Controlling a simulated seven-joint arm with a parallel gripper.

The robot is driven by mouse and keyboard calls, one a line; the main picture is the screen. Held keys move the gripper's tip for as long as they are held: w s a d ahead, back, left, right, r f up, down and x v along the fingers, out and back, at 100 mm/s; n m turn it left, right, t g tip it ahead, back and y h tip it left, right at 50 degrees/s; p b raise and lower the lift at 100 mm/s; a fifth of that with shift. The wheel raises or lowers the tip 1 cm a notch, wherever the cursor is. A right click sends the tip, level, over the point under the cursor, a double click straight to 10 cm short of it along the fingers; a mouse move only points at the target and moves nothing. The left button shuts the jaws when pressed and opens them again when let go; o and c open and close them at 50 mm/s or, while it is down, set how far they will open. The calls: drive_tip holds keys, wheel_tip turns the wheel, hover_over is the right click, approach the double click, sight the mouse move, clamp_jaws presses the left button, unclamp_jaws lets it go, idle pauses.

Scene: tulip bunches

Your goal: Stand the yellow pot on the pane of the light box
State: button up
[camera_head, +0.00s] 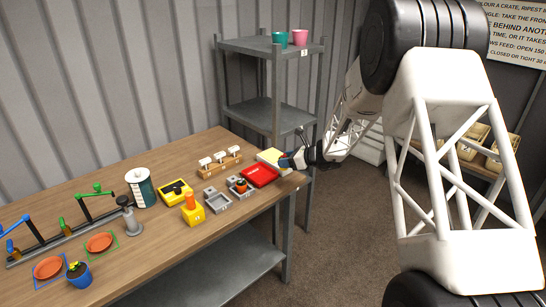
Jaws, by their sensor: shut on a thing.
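My gripper (286,161) is at the far right end of the wooden table, over or beside a flat slab with a pale yellow top (268,156), which looks like the light box. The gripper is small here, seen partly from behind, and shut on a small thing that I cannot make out. I cannot tell whether that thing touches the pane. No yellow pot shows clearly anywhere on the table.
A red tray (260,175) lies just in front of the slab. A grey shelf (262,46) rises behind.

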drive_tip(key=shift+w, duration=0.1)
idle(0.3)
drive_tip(key=shift+w+a+f, duration=0.25)
drive_tip(key=shift+w+a, duration=0.25)
drive_tip(key=shift+w, duration=2.1)
drive_tip(key=shift+w+a+f, duration=0.25)
drive_tip(key=shift+w+a, duration=0.2)
drive_tip(key=shift+w, duration=2.15)
drive_tip(key=shift+w+a+f, duration=0.25)
drive_tip(key=shift+w+a, duration=0.25)
drive_tip(key=shift+w, duration=2.1)
drive_tip(key=shift+f, duration=0.1)
drive_tip(key=shift+f, duration=1.65)
drive_tip(key=shift+f, duration=0.15)
drive_tip(key=o, duration=0.9)
